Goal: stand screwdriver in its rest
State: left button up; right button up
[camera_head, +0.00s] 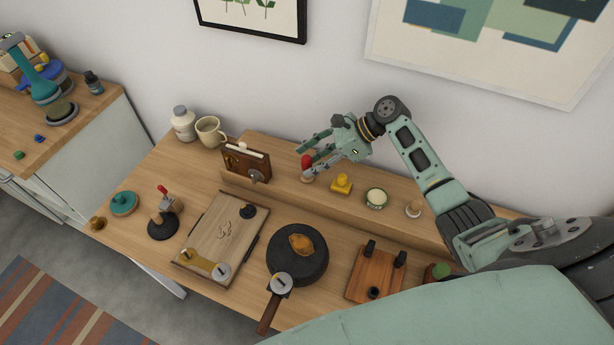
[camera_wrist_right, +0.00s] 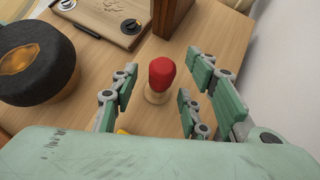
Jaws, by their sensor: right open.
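A red handle (camera_head: 307,161), which I take to be the screwdriver, stands upright in a pale round wooden base (camera_head: 308,178), likely its rest, on the raised back ledge. No shaft shows. In the right wrist view the red handle (camera_wrist_right: 161,71) is upright above the pale base (camera_wrist_right: 155,96). My right gripper (camera_head: 312,154) is open, its fingers spread on either side of the handle. In the wrist view the gripper (camera_wrist_right: 158,92) shows clear gaps between fingers and handle. My left gripper is in neither view.
On the ledge, a brown box (camera_head: 246,163) stands left of the handle; a yellow figure (camera_head: 342,184) and a round tin (camera_head: 376,198) are to the right. In front are a tray (camera_head: 222,238), a pan (camera_head: 297,262) and a wooden block (camera_head: 372,274).

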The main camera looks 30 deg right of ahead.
notch_tip(320, 180, up, 10)
dwell(0.6)
